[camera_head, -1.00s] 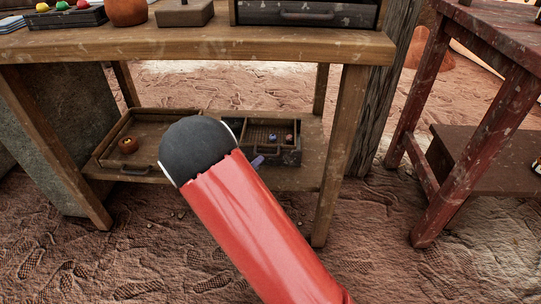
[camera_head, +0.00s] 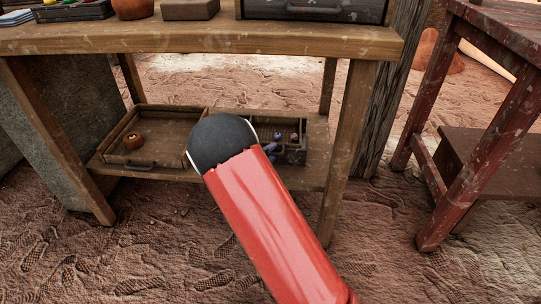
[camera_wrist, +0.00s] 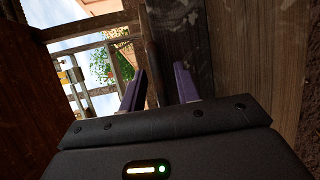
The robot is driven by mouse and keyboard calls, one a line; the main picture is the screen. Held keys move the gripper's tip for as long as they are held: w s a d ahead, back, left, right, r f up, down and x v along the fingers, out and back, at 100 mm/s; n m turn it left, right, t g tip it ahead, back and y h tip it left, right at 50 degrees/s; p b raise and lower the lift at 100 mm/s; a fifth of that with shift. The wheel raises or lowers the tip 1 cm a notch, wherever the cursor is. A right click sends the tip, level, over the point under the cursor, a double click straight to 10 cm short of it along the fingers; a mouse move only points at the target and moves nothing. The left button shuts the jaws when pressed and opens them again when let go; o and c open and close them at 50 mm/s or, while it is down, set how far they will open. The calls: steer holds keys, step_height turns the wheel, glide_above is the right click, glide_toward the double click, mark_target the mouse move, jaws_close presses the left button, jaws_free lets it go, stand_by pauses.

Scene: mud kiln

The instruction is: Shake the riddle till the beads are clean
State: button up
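A small dark tray (camera_head: 292,157) sits on the right part of the table's lower shelf, with a few small beads (camera_head: 277,137) in it. My arm hides its left part, and I cannot tell whether it is the riddle itself or a box holding it. My gripper reaches down at this tray; a purple finger (camera_head: 270,148) shows at its near side. I cannot tell whether the fingers touch the tray.
A wooden drawer-like tray (camera_head: 150,164) with a round orange-brown object (camera_head: 133,140) stands left on the lower shelf (camera_head: 318,160). The tabletop (camera_head: 200,39) overhangs it, and a table leg (camera_head: 349,140) stands right. A red table (camera_head: 449,190) is farther right, with sandy ground between.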

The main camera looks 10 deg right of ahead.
steer(key=shift+c, duration=0.3)
jaws_close()
steer(key=w+a+p, duration=0.1)
steer(key=a, duration=0.1)
steer(key=a+p, duration=0.2)
steer(key=a, duration=0.1)
steer(key=w+a+p, duration=0.1)
steer(key=a+p, duration=0.1)
steer(key=shift+w+a+r, duration=0.15)
steer(key=shift+w+a, duration=0.15)
steer(key=shift+a, duration=0.2)
steer(key=shift+o, duration=0.3)
jaws_free()
